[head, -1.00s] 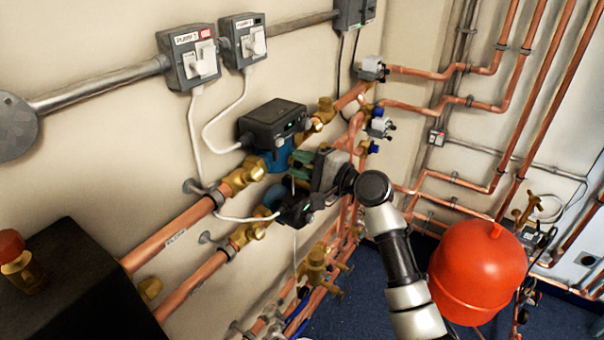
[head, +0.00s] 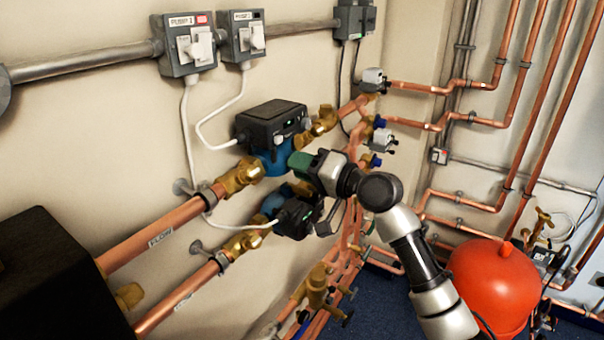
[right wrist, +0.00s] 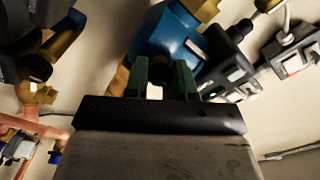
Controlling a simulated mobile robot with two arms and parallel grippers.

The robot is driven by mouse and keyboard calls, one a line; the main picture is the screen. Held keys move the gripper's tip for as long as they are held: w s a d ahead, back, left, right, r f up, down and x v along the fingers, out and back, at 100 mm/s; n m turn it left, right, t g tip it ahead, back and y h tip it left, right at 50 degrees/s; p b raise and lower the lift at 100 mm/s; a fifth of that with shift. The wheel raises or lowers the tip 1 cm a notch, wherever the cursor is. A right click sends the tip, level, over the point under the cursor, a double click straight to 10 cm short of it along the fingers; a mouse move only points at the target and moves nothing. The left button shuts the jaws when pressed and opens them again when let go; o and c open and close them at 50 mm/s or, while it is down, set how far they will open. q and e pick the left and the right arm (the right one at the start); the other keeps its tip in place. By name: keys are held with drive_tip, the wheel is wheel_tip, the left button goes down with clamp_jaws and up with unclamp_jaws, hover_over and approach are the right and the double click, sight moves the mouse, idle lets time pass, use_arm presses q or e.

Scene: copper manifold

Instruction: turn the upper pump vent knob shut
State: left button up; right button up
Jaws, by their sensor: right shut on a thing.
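The upper pump (head: 272,122) has a dark box head and a blue body, set in the upper copper pipe line. My right gripper (head: 297,162) has its green fingers against the front of this pump's blue body. In the right wrist view, the blue body (right wrist: 165,36) is just beyond the green fingers (right wrist: 161,78), which are shut on the vent knob. The knob is mostly hidden between the fingers, so its turned position cannot be read. My left gripper is not in view.
The lower pump (head: 297,217) is just below my right gripper. Brass valves (head: 240,176) and copper pipes (head: 158,226) run close on both sides. Switch boxes (head: 188,46) with white cables hang above. A red vessel (head: 490,285) stands at lower right.

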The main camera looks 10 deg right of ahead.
drive_tip(key=shift+n, duration=0.5)
drive_tip(key=o, duration=0.9)
drive_tip(key=shift+o, duration=0.2)
drive_tip(key=shift+d, duration=0.1)
drive_tip(key=b+v, duration=0.2)
drive_tip(key=v, duration=0.8)
drive_tip(key=shift+s+d+b, duration=0.2)
drive_tip(key=shift+s+b, duration=0.1)
